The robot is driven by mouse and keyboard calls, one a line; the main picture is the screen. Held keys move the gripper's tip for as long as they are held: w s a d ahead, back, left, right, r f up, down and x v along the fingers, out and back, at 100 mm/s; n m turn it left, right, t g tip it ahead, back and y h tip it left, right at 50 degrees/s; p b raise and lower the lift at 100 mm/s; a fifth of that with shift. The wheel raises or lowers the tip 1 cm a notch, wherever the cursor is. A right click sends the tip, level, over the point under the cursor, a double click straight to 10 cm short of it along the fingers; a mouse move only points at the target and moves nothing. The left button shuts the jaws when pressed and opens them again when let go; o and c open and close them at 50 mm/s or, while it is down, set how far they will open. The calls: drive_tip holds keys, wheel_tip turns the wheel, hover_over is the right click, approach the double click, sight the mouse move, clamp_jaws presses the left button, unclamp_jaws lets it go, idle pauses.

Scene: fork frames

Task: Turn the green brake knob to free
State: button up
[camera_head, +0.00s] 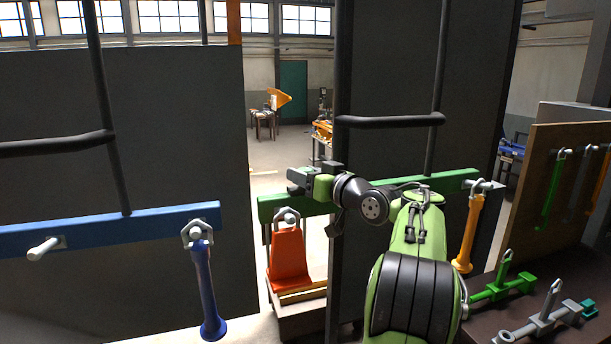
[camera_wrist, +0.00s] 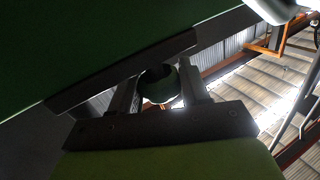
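My gripper (camera_head: 298,181) is at the end of the green arm, in front of the gap between the dark panels and just above the green beam (camera_head: 365,196). In the wrist view, my gripper's two fingers (camera_wrist: 158,74) stand apart on either side of a round dark-green and grey thing (camera_wrist: 160,86). They do not look closed on it. I cannot tell whether this round thing is the green brake knob, or whether a finger touches it. A dark green surface (camera_wrist: 80,40) fills the upper left there. No knob is clearly recognisable in the head view.
A red-orange wedge (camera_head: 288,259) hangs by a shackle below my gripper. A blue beam (camera_head: 150,227) with a blue handle (camera_head: 206,290) is at left. An orange handle (camera_head: 468,235) hangs at right. Green fittings (camera_head: 503,287) lie on the bench. Dark bars stand before the panels.

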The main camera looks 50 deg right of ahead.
drive_tip(key=c, duration=0.4)
drive_tip(key=shift+o, duration=0.2)
drive_tip(key=shift+f+b, duration=0.1)
drive_tip(key=shift+b, duration=0.2)
drive_tip(key=shift+a+h+b, duration=0.1)
drive_tip(key=shift+h+b, duration=0.2)
drive_tip(key=shift+h, duration=0.1)
drive_tip(key=shift+f+m+h+b, duration=0.1)
drive_tip(key=shift+m+h+b, duration=0.6)
drive_tip(key=shift+b, duration=0.35)
drive_tip(key=shift+a+m+g+h+b, duration=0.15)
drive_tip(key=shift+m+g+h+b, duration=0.25)
drive_tip(key=shift+m+h+b, duration=0.5)
drive_tip(key=m+g+h+b, duration=0.2)
drive_tip(key=h, duration=0.2)
drive_tip(key=shift+w+b, duration=0.1)
drive_tip(key=shift+b, duration=0.25)
drive_tip(key=shift+m+g+h+b, duration=0.35)
drive_tip(key=shift+m+g+h, duration=0.45)
drive_tip(key=shift+m+h, duration=0.15)
drive_tip(key=shift+d+h, duration=0.2)
drive_tip(key=shift+h, duration=0.05)
